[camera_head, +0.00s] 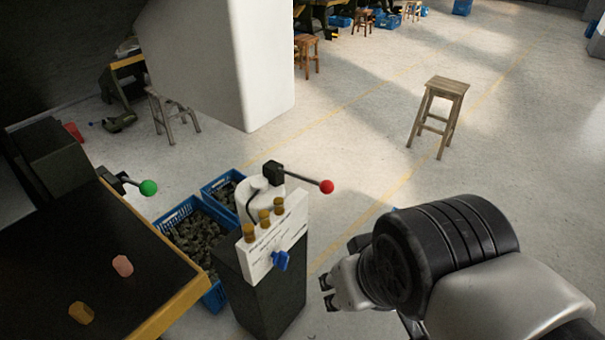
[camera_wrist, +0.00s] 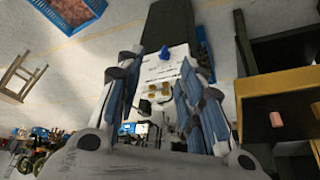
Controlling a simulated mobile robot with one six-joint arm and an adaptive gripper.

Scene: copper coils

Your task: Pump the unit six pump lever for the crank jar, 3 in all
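A lever with a red ball (camera_head: 327,187) sticks out to the right from a black pivot block on top of a white rounded jar (camera_head: 262,200). The jar stands behind a white panel (camera_head: 285,238) with brass knobs and a blue knob, on a dark pedestal (camera_head: 262,295). A second lever with a green ball (camera_head: 148,187) is at the dark machine on the left. I cannot read a unit number. My gripper (camera_head: 333,290) is right of the pedestal, below the red ball, apart from it. In the wrist view its fingers (camera_wrist: 163,65) are spread and empty, with the panel beyond.
A dark bench (camera_head: 55,270) with yellow edging holds a pink piece (camera_head: 122,266) and a yellow piece (camera_head: 81,313). Blue crates (camera_head: 178,214) of dark parts stand between bench and pedestal. A white pillar (camera_head: 262,70) rises behind. A stool (camera_head: 447,88) stands on open floor at right.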

